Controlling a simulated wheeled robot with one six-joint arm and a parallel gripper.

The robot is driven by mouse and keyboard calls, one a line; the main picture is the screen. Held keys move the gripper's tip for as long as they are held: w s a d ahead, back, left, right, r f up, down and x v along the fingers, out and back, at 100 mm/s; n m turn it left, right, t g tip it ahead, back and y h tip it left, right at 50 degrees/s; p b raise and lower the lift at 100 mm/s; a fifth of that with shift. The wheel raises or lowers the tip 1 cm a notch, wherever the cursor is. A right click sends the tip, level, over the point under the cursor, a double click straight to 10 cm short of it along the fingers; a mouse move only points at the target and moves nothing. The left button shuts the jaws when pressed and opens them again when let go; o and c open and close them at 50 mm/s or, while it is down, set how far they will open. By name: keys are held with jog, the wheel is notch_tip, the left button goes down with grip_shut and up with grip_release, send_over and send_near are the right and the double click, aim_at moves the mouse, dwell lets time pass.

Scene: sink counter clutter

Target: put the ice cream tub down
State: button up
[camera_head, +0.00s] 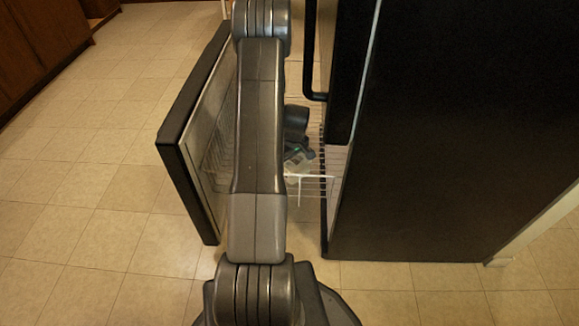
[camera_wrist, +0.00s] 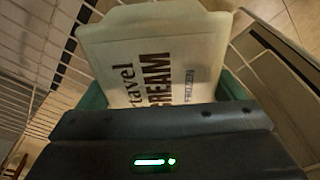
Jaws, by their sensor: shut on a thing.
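The ice cream tub (camera_wrist: 150,62) is a pale, cream-coloured container with dark lettering that reads in part "CREAM". It fills the upper middle of the wrist view, close in front of my gripper. My gripper (camera_head: 299,152) is shut on the tub, with greenish finger parts showing at both sides of it in the wrist view. In the head view the gripper is low, between the open fridge door and the fridge body, by a white wire shelf (camera_head: 312,178).
The black fridge (camera_head: 450,130) stands at the right. Its open door (camera_head: 190,140) is at the left, with a wire rack inside. Wire bars (camera_wrist: 38,62) run close beside the tub in the wrist view. Tiled floor (camera_head: 90,190) is clear at the left.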

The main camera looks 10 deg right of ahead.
aim_at(292, 159)
jog(key=shift+f+b, duration=0.6)
jog(key=shift+f, duration=2.5)
jog(key=shift+f, duration=0.2)
jog(key=o, duration=1.1)
jog(key=r+p, duration=0.1)
jog(key=r, duration=0.3)
jog(key=s+r+p, duration=0.1)
jog(key=r, duration=0.3)
jog(key=r+p, duration=0.1)
jog(key=r, duration=0.3)
jog(key=shift+s+d+r, duration=0.1)
jog(key=shift+s+d, duration=0.25)
jog(key=shift+d, duration=0.05)
